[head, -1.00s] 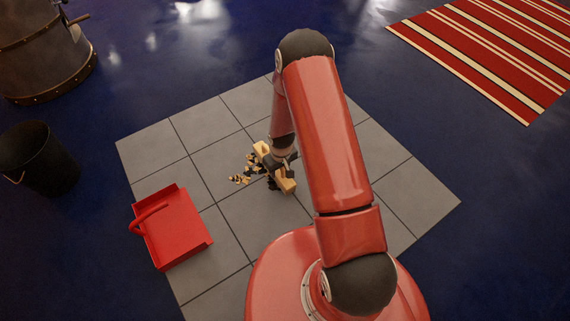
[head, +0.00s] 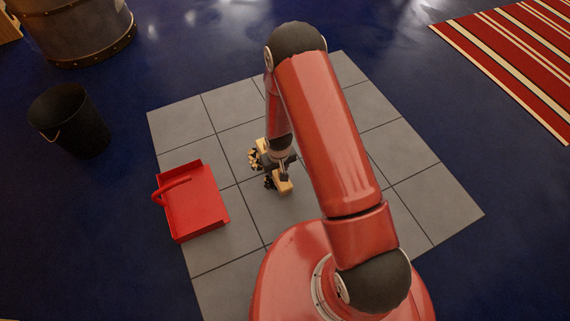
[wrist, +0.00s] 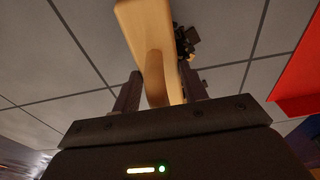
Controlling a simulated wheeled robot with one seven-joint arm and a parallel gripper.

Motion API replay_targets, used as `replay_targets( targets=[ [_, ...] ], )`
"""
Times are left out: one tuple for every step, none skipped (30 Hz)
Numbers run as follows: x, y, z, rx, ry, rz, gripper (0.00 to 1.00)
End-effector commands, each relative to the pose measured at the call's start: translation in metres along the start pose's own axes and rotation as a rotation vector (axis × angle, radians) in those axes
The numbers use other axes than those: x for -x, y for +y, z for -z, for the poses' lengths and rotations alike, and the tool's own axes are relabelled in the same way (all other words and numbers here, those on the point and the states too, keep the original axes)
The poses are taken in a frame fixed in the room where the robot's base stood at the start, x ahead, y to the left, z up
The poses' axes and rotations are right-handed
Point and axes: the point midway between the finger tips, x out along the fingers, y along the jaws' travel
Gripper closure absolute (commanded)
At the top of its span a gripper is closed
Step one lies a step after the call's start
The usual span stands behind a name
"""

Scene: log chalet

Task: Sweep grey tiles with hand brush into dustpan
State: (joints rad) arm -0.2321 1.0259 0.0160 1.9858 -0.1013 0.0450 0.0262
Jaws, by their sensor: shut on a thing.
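The grey tiles (head: 412,190) form a square patch on the floor. A hand brush with a pale wooden body (head: 283,187) and dark bristles is on them. My gripper (head: 280,163) is shut on the brush; the wrist view shows the wooden handle (wrist: 153,62) between my two fingers (wrist: 160,92). A small pile of pale and dark debris (head: 255,158) lies against the brush on its left side, partly hidden. The red dustpan (head: 197,205) lies on the left edge of the tiles, apart from the brush, its handle at the left. Its red edge shows in the wrist view (wrist: 302,80).
A black bucket (head: 72,118) stands on the blue floor at the left. A large metal-banded tub (head: 78,30) stands at the back left. A red striped rug (head: 515,55) lies at the back right. Bare tile lies between brush and dustpan.

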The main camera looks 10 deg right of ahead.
Motion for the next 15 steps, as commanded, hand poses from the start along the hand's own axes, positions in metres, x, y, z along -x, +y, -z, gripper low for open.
replay_targets(
  targets=[
    [0.0,-0.002,-0.001,0.002,-0.002,0.0,1.0],
    [0.0,-0.003,-0.001,0.002,-0.002,0.0,1.0],
    [0.0,-0.006,0.0,0.002,-0.002,0.0,1.0],
    [0.0,-0.009,0.0,0.003,-0.001,0.0,1.0],
    [0.001,-0.014,0.0,0.004,-0.001,0.0,1.0],
    [0.001,-0.019,0.0,0.004,-0.001,0.0,1.0],
    [0.001,-0.024,0.0,0.005,-0.001,0.0,1.0],
    [0.001,-0.028,0.0,0.005,-0.001,0.0,1.0],
    [0.001,-0.033,0.0,0.005,0.0,0.0,1.0],
    [0.002,-0.038,0.001,0.004,0.0,0.0,1.0],
    [0.002,-0.042,0.001,0.004,0.0,0.0,1.0],
    [0.002,-0.047,0.001,0.003,0.0,0.0,1.0],
    [0.002,-0.05,0.001,0.004,0.001,0.0,1.0],
    [0.002,-0.053,0.001,0.004,0.001,0.0,1.0],
    [0.002,-0.056,0.001,0.002,0.001,0.0,1.0]
  ],
)
